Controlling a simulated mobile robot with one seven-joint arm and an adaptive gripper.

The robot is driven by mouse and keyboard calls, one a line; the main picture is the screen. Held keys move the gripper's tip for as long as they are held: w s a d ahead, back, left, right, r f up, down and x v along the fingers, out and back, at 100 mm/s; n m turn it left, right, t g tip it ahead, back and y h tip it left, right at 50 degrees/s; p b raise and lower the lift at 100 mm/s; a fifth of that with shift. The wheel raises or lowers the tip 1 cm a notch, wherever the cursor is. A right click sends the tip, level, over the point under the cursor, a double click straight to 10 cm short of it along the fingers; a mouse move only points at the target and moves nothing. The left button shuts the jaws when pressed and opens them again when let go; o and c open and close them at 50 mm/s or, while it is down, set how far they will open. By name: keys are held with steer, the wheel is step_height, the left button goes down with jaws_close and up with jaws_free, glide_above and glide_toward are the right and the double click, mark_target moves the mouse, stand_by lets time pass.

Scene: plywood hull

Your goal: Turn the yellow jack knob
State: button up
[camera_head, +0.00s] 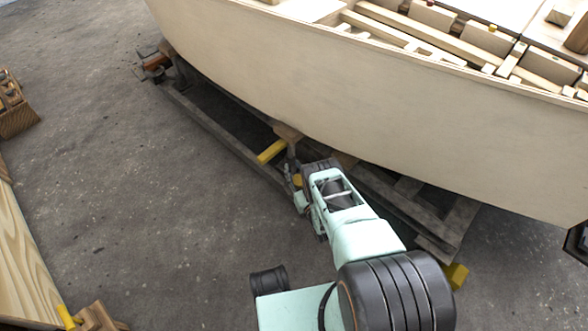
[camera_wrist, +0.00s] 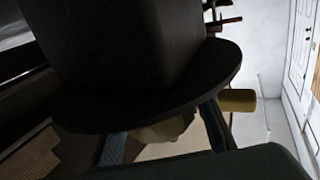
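A yellow bar-like piece (camera_head: 271,151) sticks out under the boat hull in the head view, beside a brown wooden block. A smaller yellow patch (camera_head: 297,180) shows right at my gripper (camera_head: 291,178), which is low beside the hull's support. I cannot tell which yellow piece is the jack knob. In the wrist view, two bluish-grey finger-like parts of my gripper (camera_wrist: 163,136) stand apart, with a tan surface (camera_wrist: 160,131) showing between them. A dull yellow cylinder (camera_wrist: 237,100) is just right of them. A dark disc and block hide much of that view; contact is unclear.
The pale plywood hull (camera_head: 350,100) overhangs my arm. Grey timbers (camera_head: 222,135) lie beneath it. Another yellow piece (camera_head: 456,276) is at the lower right. A wooden plank structure (camera_head: 22,262) stands at the left. The concrete floor (camera_head: 130,190) between is clear.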

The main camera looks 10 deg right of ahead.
mark_target(298, 185)
steer(key=shift+s, duration=0.1)
steer(key=shift+c, duration=1.2)
steer(key=shift+d+f+h, duration=0.1)
steer(key=shift+h, duration=0.2)
steer(key=shift+c, duration=0.2)
steer(key=m+h, duration=0.1)
steer(key=h, duration=0.1)
steer(key=d+m+h, duration=0.1)
steer(key=m+h, duration=0.1)
steer(key=h, duration=0.1)
steer(key=d+m+h, duration=0.1)
steer(key=m+h, duration=0.1)
steer(key=shift+s, duration=0.1)
jaws_close()
steer(key=shift+s+d+m+g+h, duration=0.1)
steer(key=shift+d+m+g+h, duration=0.2)
steer(key=shift+m+h, duration=0.4)
steer(key=shift+d+m+g+h, duration=0.15)
steer(key=shift+m+g+h, duration=0.2)
steer(key=shift+h, duration=0.65)
steer(key=shift+d+m+h, duration=0.2)
steer(key=shift+m+h, duration=0.05)
steer(key=shift+h, duration=0.05)
steer(key=o, duration=1.2)
jaws_free()
steer(key=shift+c, duration=0.2)
steer(key=shift+a, duration=0.1)
